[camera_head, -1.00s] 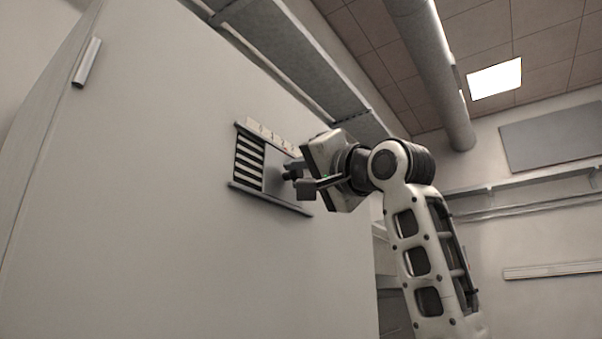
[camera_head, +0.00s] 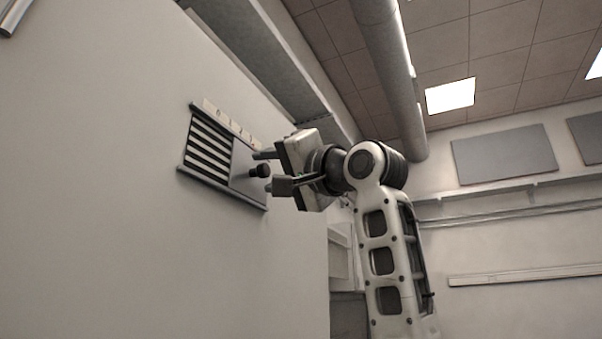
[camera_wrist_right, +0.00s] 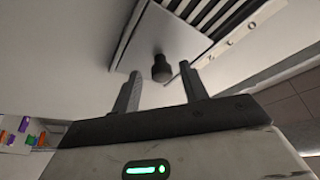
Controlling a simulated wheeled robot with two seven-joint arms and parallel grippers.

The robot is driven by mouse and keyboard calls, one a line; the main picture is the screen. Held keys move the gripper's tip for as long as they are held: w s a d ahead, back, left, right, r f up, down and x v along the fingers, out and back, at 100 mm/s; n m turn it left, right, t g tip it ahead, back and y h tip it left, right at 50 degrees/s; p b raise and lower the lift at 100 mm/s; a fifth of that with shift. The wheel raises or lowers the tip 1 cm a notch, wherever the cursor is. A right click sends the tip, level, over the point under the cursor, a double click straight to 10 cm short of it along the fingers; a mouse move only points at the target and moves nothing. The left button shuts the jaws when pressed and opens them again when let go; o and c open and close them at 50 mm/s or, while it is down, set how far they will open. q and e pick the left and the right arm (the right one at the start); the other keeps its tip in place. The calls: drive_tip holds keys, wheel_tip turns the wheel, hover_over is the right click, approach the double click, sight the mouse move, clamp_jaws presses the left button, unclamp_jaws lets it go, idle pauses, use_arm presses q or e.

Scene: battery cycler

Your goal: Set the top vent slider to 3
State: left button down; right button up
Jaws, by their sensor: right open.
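The top vent (camera_head: 210,150) is a slatted grille in dark rails on the large pale panel, with a scale of small numbers (camera_head: 232,124) along its upper edge. Its sliding plate (camera_head: 244,172) covers the right part and leaves several slots open on the left. A dark knob (camera_head: 260,171) sticks out of the plate; it also shows in the right wrist view (camera_wrist_right: 161,68). My right gripper (camera_head: 268,170) is open in front of the plate. In the right wrist view its fingers (camera_wrist_right: 160,90) stand apart, with the knob just beyond their tips and between them. My left gripper is not in view.
The pale panel (camera_head: 120,200) fills the left side. A grey duct (camera_head: 275,65) runs along its upper edge, and a round pipe (camera_head: 390,80) hangs from the ceiling. Colored items (camera_wrist_right: 20,132) show at the left of the right wrist view.

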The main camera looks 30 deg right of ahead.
use_arm(q)
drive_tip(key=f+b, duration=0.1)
drive_tip(key=b, duration=0.2)
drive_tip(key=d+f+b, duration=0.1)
drive_tip(key=b, duration=0.2)
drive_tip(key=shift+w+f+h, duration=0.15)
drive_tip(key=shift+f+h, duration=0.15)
use_arm(e)
drive_tip(key=v, duration=1.5)
drive_tip(key=shift+s, duration=0.15)
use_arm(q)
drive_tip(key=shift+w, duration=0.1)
